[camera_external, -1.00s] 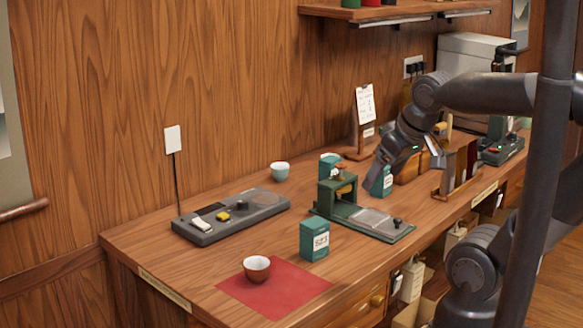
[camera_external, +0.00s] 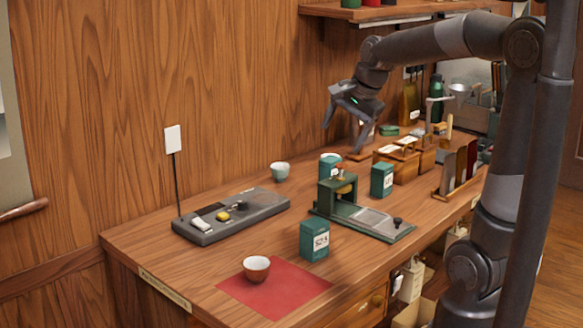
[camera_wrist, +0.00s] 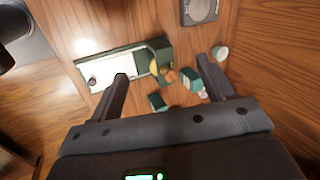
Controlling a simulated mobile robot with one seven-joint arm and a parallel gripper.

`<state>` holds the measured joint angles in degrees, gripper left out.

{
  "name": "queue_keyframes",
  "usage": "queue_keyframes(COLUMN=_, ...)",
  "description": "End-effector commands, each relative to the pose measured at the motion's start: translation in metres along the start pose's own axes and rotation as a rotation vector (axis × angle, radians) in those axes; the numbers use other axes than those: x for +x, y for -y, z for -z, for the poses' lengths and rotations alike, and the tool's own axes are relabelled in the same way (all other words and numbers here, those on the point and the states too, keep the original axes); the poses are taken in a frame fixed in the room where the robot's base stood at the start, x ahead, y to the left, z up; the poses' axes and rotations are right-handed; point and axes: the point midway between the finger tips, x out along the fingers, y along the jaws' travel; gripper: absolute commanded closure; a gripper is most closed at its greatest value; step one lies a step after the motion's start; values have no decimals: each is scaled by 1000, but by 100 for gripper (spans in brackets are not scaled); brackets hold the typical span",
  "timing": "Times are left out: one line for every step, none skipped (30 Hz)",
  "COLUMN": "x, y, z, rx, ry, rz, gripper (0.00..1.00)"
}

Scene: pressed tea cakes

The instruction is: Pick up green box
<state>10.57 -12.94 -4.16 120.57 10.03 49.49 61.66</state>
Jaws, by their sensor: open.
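Three green boxes with white labels stand on the wooden table. One green box (camera_external: 314,240) is at the front by the red mat, one (camera_external: 381,181) is right of the green press (camera_external: 338,196), and one (camera_external: 329,161) is partly hidden behind the press. My gripper (camera_external: 344,139) is open and empty, raised above the back of the table and apart from the boxes. In the wrist view, two green boxes, one (camera_wrist: 157,102) and another (camera_wrist: 193,80), show between or near my spread fingers (camera_wrist: 161,68). The press (camera_wrist: 165,52) is beyond them.
A white-and-brown cup (camera_external: 256,270) stands on the red mat (camera_external: 290,293). A grey scale (camera_external: 232,216) and another cup (camera_external: 280,172) are at the left. Wooden holders (camera_external: 398,160) and a rack (camera_external: 458,172) stand at the right. A shelf (camera_external: 400,14) hangs above.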

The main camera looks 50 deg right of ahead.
Motion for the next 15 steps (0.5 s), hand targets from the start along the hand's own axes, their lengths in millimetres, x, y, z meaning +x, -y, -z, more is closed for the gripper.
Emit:
queue_keyframes(x=10, y=11, z=16, rx=118, ry=0, rz=-8, gripper=25)
queue_keyframes(x=16, y=16, z=24, rx=194, ry=0, rz=-10, gripper=25)
queue_keyframes(x=23, y=24, z=36, rx=296, ry=0, rz=-13, gripper=25)
queue_keyframes(x=28, y=30, z=45, rx=371, ry=-1, rz=-14, gripper=25)
queue_keyframes(x=34, y=35, z=54, rx=445, ry=-2, rz=-16, gripper=25)
queue_keyframes(x=43, y=42, z=66, rx=548, ry=-3, rz=-18, gripper=25)
queue_keyframes(x=49, y=46, z=76, rx=622, ry=-5, rz=-19, gripper=25)
queue_keyframes(x=55, y=50, z=86, rx=697, ry=-7, rz=-20, gripper=25)
queue_keyframes(x=64, y=55, z=99, rx=799, ry=-9, rz=-21, gripper=25)
queue_keyframes(x=71, y=58, z=109, rx=874, ry=-12, rz=-23, gripper=25)
queue_keyframes(x=79, y=62, z=119, rx=948, ry=-15, rz=-24, gripper=25)
queue_keyframes(x=88, y=65, z=132, rx=1047, ry=-18, rz=-24, gripper=25)
queue_keyframes(x=95, y=67, z=142, rx=1118, ry=-21, rz=-25, gripper=25)
queue_keyframes(x=102, y=69, z=152, rx=1185, ry=-24, rz=-26, gripper=25)
queue_keyframes(x=111, y=71, z=164, rx=1273, ry=-28, rz=-25, gripper=25)
